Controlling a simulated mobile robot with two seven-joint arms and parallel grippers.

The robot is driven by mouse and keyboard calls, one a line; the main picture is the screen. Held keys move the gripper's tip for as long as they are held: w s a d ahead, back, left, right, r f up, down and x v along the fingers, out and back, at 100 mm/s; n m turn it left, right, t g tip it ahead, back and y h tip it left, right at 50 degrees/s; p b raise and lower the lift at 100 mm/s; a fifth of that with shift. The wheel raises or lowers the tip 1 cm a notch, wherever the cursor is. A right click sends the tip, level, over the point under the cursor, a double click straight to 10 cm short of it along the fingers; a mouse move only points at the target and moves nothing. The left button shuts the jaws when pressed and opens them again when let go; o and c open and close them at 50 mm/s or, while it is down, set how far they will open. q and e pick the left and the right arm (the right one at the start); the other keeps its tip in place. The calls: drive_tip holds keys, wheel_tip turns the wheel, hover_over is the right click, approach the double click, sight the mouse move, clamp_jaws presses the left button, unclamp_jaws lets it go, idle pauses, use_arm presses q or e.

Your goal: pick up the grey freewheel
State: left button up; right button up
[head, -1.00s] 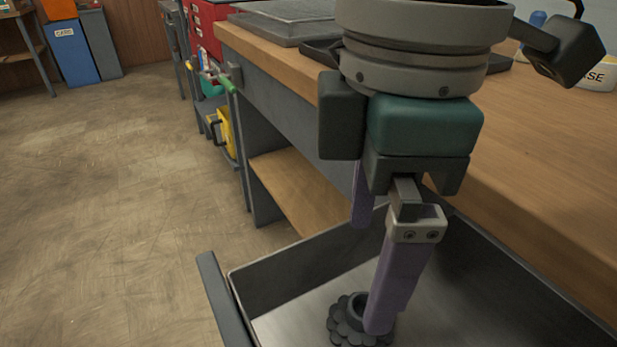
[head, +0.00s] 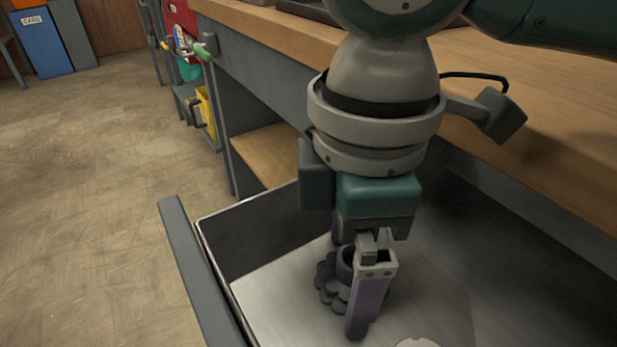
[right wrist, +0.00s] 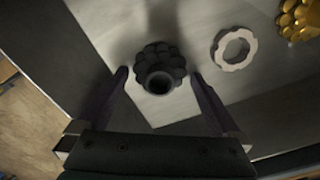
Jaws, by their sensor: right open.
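The grey freewheel (head: 328,282) is a dark, lobed cog with a raised round collar, lying on the floor of the open metal drawer. In the right wrist view the freewheel (right wrist: 160,68) shows between the two fingertips, with a gap visible at each side. My right gripper (head: 362,305) points down into the drawer, its purple fingers open and empty; the near finger hides part of the freewheel in the head view. The right gripper (right wrist: 158,78) also shows in the wrist view. My left gripper is not in view.
A pale toothed ring (right wrist: 235,49) and a gold cog (right wrist: 299,18) lie farther along the drawer floor. The drawer's front panel (head: 205,275) and side walls rise around them. The wooden bench top (head: 540,110) overhangs the drawer.

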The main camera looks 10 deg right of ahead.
drive_tip(key=shift+c, duration=0.2)
drive_tip(key=shift+r, duration=0.1)
drive_tip(key=c, duration=1.5)
